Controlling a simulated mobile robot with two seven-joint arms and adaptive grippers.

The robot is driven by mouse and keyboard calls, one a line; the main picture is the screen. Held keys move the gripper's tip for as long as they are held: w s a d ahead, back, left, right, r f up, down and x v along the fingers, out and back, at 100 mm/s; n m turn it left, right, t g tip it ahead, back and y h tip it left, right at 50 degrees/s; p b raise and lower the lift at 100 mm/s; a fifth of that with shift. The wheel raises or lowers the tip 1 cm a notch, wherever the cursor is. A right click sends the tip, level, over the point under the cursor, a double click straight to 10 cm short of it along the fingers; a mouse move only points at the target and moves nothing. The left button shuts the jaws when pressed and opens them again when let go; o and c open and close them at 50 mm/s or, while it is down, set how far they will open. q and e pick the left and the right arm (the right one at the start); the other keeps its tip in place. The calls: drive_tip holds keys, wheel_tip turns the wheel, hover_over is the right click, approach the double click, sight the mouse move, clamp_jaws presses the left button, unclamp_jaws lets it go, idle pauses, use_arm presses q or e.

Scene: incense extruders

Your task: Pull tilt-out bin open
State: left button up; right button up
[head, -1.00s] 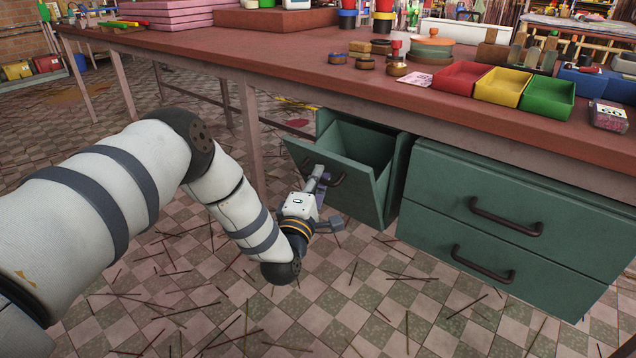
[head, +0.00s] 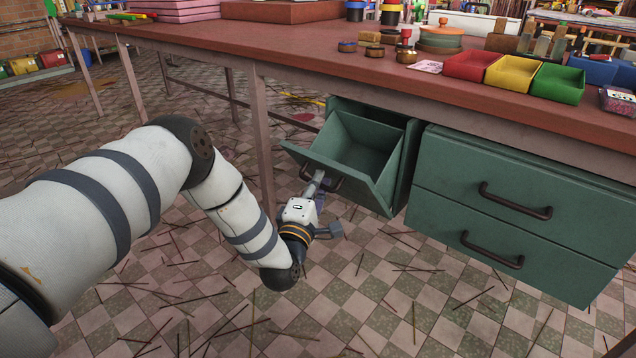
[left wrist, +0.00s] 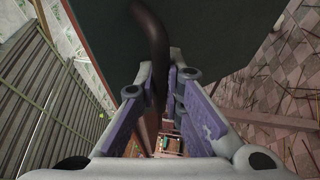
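The green tilt-out bin (head: 362,190) hangs under the workbench, its front leaning well outward and its empty-looking inside showing from above. Its dark curved handle (left wrist: 152,35) runs between the fingers of my left gripper (left wrist: 160,78) in the left wrist view. The fingers are closed around the bar, one on each side. In the head view my left gripper (head: 315,187) is at the bin's front and partly covers the handle. My right gripper is not in view.
A green two-drawer cabinet (head: 520,205) with dark handles stands right of the bin. The bench top (head: 300,62) carries red, yellow and green trays (head: 512,74). A bench leg (head: 259,140) stands left of the bin. Thin sticks litter the tiled floor.

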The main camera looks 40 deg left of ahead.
use_arm(q)
drive_tip(key=shift+o, duration=0.9)
drive_tip(key=shift+r, duration=0.1)
